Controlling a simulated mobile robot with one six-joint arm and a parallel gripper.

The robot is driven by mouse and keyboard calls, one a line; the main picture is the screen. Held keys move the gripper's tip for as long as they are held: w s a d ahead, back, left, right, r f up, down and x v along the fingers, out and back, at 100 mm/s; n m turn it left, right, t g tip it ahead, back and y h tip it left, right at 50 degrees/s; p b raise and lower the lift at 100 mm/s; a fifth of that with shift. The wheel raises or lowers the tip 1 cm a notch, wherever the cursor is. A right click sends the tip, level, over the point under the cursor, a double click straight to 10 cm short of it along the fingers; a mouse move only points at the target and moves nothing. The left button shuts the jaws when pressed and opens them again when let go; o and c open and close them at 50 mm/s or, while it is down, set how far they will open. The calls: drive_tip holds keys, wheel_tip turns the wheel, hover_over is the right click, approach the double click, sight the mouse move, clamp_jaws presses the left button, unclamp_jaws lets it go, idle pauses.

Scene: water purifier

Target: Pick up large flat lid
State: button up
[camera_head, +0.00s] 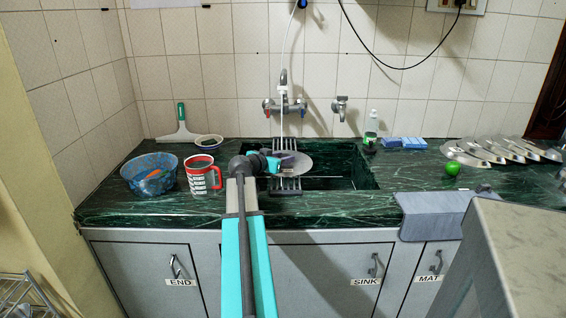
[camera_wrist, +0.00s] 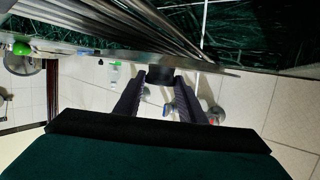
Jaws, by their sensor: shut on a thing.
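The large flat lid (camera_head: 298,161) is a grey metal disc over the sink, just beyond my gripper (camera_head: 276,161) in the head view. In the wrist view the lid (camera_wrist: 218,69) shows nearly edge-on as a thin band, with its dark knob (camera_wrist: 160,75) between the two dark fingers of my gripper (camera_wrist: 160,88). My gripper is shut on the lid by this knob. My wrist hides part of the lid in the head view. I cannot tell how far the lid is above the rack (camera_head: 287,186).
The green sink (camera_head: 340,170) has a faucet (camera_head: 284,103) behind it. A patterned bowl (camera_head: 149,174) and a red mug (camera_head: 202,178) stand left. A bottle (camera_head: 371,130), a green ball (camera_head: 452,168) and several metal plates (camera_head: 505,150) are right. A grey mat (camera_head: 436,212) hangs over the front edge.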

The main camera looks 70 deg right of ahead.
drive_tip(key=shift+r, duration=0.85)
drive_tip(key=shift+s+a+r, duration=0.1)
drive_tip(key=shift+a+r, duration=0.05)
drive_tip(key=shift+r, duration=0.15)
drive_tip(key=s+a, duration=0.1)
drive_tip(key=a, duration=0.2)
drive_tip(key=s+a, duration=0.2)
drive_tip(key=a, duration=0.1)
drive_tip(key=s+a, duration=0.1)
drive_tip(key=a, duration=0.2)
drive_tip(key=shift+s+a+r+b, duration=0.2)
drive_tip(key=shift+a+r+b, duration=0.1)
drive_tip(key=shift+a+r, duration=0.1)
drive_tip(key=shift+s+a+f+b, duration=0.1)
drive_tip(key=shift+f+b, duration=0.05)
drive_tip(key=shift+b, duration=0.45)
drive_tip(key=a+b, duration=0.1)
drive_tip(key=s+a+b, duration=0.1)
drive_tip(key=b, duration=0.1)
drive_tip(key=shift+a+b, duration=0.1)
drive_tip(key=shift+b, duration=0.9)
drive_tip(key=shift+s+a+b, duration=0.1)
drive_tip(key=shift+a+b, duration=0.1)
drive_tip(key=shift+b, duration=0.6)
drive_tip(key=shift+a+b, duration=0.1)
drive_tip(key=shift+b, duration=0.35)
drive_tip(key=b, duration=0.1)
drive_tip(key=a+b, duration=0.1)
drive_tip(key=b, duration=0.1)
drive_tip(key=shift+s+r, duration=0.3)
